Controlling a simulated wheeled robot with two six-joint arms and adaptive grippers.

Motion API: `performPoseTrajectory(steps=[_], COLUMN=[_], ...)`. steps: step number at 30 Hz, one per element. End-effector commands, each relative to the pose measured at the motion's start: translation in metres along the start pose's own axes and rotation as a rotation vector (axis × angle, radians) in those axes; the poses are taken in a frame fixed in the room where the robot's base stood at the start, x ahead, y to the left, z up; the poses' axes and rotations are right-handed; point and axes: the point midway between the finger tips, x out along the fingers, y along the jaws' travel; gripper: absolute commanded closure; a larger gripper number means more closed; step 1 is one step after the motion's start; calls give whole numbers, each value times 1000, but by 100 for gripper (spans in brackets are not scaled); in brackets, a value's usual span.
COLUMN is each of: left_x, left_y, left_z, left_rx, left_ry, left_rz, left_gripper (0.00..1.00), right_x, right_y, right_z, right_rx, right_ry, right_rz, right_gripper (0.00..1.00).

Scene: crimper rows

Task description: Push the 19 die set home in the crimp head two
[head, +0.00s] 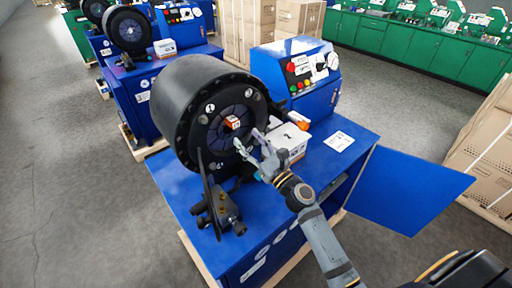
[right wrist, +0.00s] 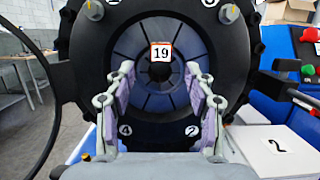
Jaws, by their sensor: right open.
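The crimp head (head: 190,80) is a large black drum on a blue machine. It also fills the middle of the right wrist view (right wrist: 235,85), with numbered bolts around its face. The 19 die set (head: 232,122) shows as a small orange-and-white block at the centre of the face. Its tag reads 19 in the right wrist view (right wrist: 161,52). I cannot tell how deep it sits. My right gripper (head: 250,147) is open in front of the face. Its fingers (right wrist: 158,80) stand apart on either side, below the tag, with nothing between them. My left gripper is not in view.
A white box marked 2 (right wrist: 278,140) stands right of the head on the blue machine top (head: 345,160). A control box (head: 300,75) stands behind it. An open blue door panel (head: 415,190) juts out right. A black bracket (head: 220,210) stands front left.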

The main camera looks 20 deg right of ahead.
Motion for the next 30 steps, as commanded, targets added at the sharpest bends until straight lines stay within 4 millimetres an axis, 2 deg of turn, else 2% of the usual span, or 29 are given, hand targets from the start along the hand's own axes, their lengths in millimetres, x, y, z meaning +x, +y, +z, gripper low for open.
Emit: performPoseTrajectory(steps=[1,3,9,30], left_x=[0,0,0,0], left_y=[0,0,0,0], left_z=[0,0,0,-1], left_rx=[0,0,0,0], left_ry=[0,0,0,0], left_rz=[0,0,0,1], left_gripper=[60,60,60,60], right_x=[-13,-24,-41,-44], right_y=[1,0,0,0], right_z=[-1,0,2,2], right_rx=[-1,-1,-1,0], right_ry=[5,1,-2,-4], right_rz=[2,2,1,0], right_gripper=[46,46,46,46])
